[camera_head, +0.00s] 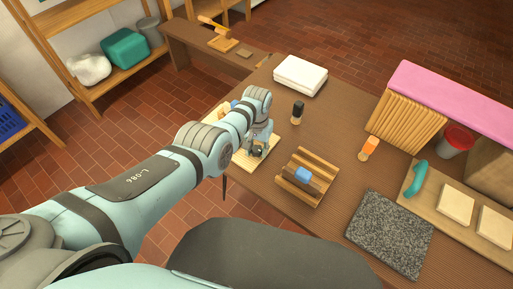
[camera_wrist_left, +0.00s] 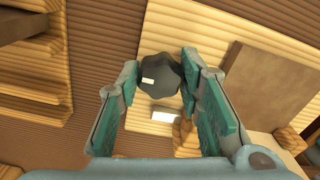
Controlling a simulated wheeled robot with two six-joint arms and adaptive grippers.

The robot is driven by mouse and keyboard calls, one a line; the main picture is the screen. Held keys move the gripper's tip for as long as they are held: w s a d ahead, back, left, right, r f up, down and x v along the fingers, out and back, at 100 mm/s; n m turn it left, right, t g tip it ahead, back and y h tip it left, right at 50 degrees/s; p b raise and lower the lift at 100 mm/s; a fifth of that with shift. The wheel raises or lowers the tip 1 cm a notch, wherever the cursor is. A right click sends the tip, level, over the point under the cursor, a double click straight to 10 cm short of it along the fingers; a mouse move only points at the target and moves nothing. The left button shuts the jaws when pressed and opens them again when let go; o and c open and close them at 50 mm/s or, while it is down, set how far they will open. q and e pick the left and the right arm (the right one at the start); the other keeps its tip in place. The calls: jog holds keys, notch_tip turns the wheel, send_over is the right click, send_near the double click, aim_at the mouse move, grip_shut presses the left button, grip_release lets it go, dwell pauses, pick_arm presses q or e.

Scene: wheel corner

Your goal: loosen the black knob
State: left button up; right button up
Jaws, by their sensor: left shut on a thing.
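The black knob (camera_wrist_left: 160,75) is a dark, lobed piece with a small white mark on its face, in the upper middle of the left wrist view. It sits over a pale ribbed wooden board (camera_wrist_left: 195,22), which also shows in the head view (camera_head: 243,163). My left gripper (camera_wrist_left: 160,68) has its teal-padded fingers on either side of the knob and is shut on it. In the head view my left gripper (camera_head: 257,148) is low over the board and hides most of the knob. My right gripper is in neither view.
A slatted wooden rack (camera_head: 309,189) with a blue piece lies right of the board. A black-topped bottle (camera_head: 298,111) and a white stack (camera_head: 300,75) stand behind. A grey stone slab (camera_head: 392,232) lies at the front right. Shelves (camera_head: 110,75) stand at the left.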

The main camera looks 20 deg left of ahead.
aim_at(257, 148)
pick_arm(q)
jog(key=shift+f, duration=0.1)
jog(key=o, duration=1.2)
notch_tip(257, 148, up, 12)
jog(key=shift+w, duration=0.1)
